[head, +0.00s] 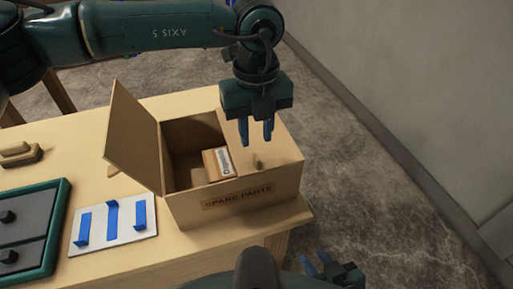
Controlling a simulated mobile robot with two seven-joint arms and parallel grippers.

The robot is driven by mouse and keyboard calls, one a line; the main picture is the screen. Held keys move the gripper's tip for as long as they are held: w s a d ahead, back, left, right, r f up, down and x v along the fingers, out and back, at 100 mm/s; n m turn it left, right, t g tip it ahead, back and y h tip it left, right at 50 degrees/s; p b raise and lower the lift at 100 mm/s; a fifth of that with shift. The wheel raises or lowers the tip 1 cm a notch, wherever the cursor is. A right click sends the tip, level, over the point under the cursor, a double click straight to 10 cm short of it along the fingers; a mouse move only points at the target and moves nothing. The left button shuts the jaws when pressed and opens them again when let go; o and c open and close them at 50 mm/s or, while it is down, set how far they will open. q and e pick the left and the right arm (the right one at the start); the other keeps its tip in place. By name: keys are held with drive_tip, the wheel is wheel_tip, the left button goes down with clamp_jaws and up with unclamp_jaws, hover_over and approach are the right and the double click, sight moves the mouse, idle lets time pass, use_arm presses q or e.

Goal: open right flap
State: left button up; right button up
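The cardboard-coloured box (232,208), marked SPARE PARTS, stands near the table's right end. Its left flap (137,135) is raised and leans outward to the left. Its right flap (277,158) lies flat across the right part of the opening, with a small knob (257,162) on it. My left gripper (256,134) points down above the right flap, open and empty, its blue fingertips a little above the knob. My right gripper (317,264) is low at the bottom of the view, off the table's right end, with its blue fingers apart and empty.
A small labelled carton (218,162) sits inside the box's open left part. A white board with blue strips (114,243) and a green-rimmed console (62,207) lie left of the box. A wall (420,90) stands at the right beyond bare floor.

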sight(257, 156)
use_arm(q)
wheel_tip(257, 156, down, 6)
drive_tip(key=shift+f+p, duration=0.1)
drive_tip(key=shift+p, duration=0.25)
drive_tip(key=shift+c, duration=0.2)
clamp_jaws()
idle(0.3)
